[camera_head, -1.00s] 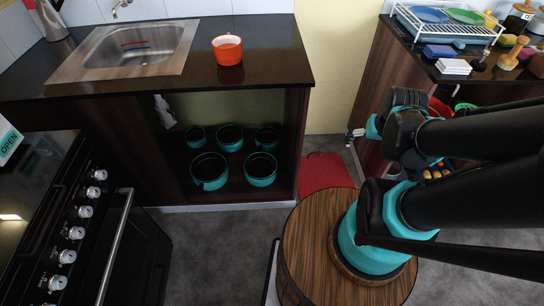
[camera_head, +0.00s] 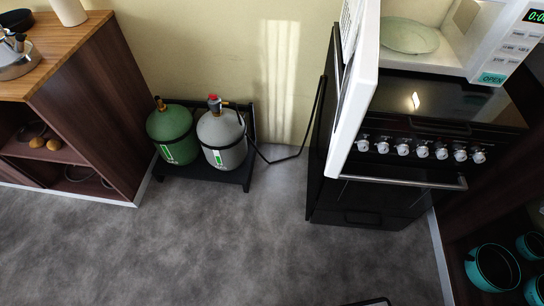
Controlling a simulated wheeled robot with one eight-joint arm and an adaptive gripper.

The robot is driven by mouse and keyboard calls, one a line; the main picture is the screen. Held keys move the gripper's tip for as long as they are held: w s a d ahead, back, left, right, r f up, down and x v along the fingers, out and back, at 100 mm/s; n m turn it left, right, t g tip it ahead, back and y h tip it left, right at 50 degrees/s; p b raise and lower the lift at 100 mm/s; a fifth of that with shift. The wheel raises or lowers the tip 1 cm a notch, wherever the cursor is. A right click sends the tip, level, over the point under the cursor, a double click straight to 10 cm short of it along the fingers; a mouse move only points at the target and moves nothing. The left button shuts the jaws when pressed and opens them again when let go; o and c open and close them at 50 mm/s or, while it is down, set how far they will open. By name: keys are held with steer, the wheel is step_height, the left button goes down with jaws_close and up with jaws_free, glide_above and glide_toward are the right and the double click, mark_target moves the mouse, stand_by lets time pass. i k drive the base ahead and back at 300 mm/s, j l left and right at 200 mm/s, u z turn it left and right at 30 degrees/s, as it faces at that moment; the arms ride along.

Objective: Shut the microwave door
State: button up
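The white microwave (camera_head: 470,45) stands on the black stove (camera_head: 400,150) at the upper right. Its door (camera_head: 358,85) is wide open. The door sticks out toward me past the stove's left front side, and I see it almost edge-on. A pale glass turntable plate (camera_head: 408,36) shows inside the open cavity. The control panel (camera_head: 517,42) with its display and buttons is on the right, with a green OPEN label (camera_head: 493,78) below. The top of the microwave is cut off by the picture edge. My gripper is not in view.
A green gas bottle (camera_head: 174,132) and a grey gas bottle (camera_head: 220,138) stand on a low rack by the wall. A wooden-topped cabinet (camera_head: 75,50) is at the left. Teal pots (camera_head: 493,268) sit on a low shelf at lower right. The grey floor (camera_head: 240,240) before the stove is clear.

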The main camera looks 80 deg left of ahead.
mark_target(359, 83)
steer(key=k+u, duration=0.1)
steer(key=u, duration=0.85)
steer(key=k+u, duration=0.15)
steer(key=u, duration=0.3)
steer(key=k+u, duration=0.1)
steer(key=u, duration=0.4)
steer(key=j+u, duration=0.1)
steer(key=j, duration=0.6)
